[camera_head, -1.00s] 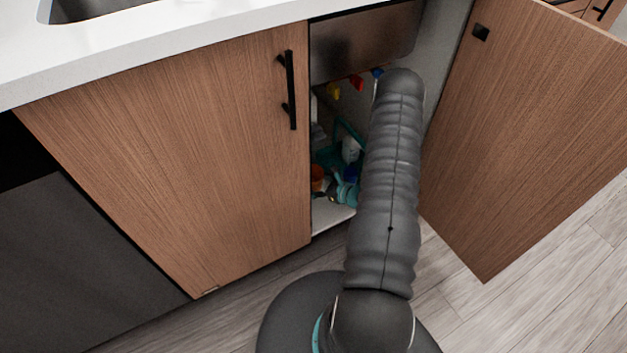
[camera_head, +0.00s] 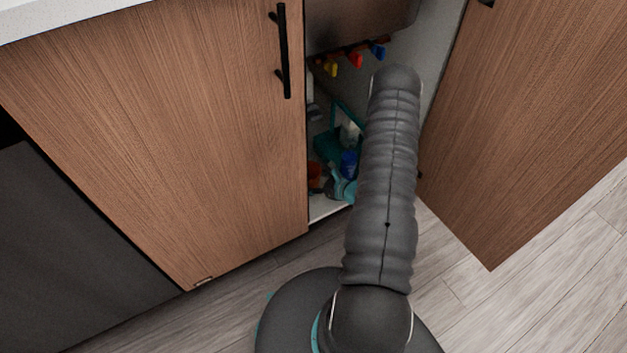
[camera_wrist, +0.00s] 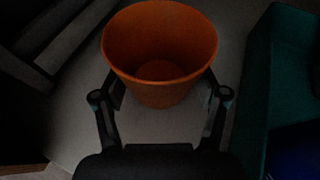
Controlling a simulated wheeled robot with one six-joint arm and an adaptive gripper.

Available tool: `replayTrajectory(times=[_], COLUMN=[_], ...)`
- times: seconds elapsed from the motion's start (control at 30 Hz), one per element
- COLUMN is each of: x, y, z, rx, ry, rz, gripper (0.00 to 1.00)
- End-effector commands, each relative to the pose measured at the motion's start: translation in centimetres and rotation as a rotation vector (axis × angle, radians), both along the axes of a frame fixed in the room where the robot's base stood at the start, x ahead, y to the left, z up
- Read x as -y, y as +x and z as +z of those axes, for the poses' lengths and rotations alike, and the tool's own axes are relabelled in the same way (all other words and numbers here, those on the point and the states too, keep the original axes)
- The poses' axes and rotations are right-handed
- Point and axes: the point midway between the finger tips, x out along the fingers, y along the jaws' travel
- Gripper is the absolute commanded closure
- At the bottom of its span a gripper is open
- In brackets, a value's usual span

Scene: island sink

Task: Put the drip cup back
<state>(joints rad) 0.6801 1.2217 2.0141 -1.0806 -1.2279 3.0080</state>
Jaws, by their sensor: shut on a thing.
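The orange drip cup (camera_wrist: 158,90) stands mouth up in the wrist view, and I see into it, empty. My gripper (camera_wrist: 162,98) is shut on the cup, with one finger on each side of its lower wall. In the head view a small part of the orange cup (camera_head: 315,176) shows low inside the open cabinet, near its left edge. My arm hides much of the cabinet opening there, and my gripper cannot be made out clearly. I cannot tell whether the cup touches the pale cabinet floor.
A teal caddy (camera_wrist: 272,85) stands close to the right of the cup; it also shows in the head view (camera_head: 328,146), with bottles. Yellow, red and blue valve handles (camera_head: 355,59) hang above. The right door (camera_head: 530,130) is open; the left door (camera_head: 170,140) is closed.

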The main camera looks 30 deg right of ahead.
Motion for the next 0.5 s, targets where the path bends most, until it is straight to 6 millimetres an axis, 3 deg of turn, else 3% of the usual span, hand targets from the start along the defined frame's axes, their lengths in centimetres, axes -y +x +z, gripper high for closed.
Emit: replayTrajectory(times=[0.5], x=[0.01], y=[-0.01], z=[-0.58], rx=[0.0], ry=[0.0], rz=[0.0], gripper=[0.62])
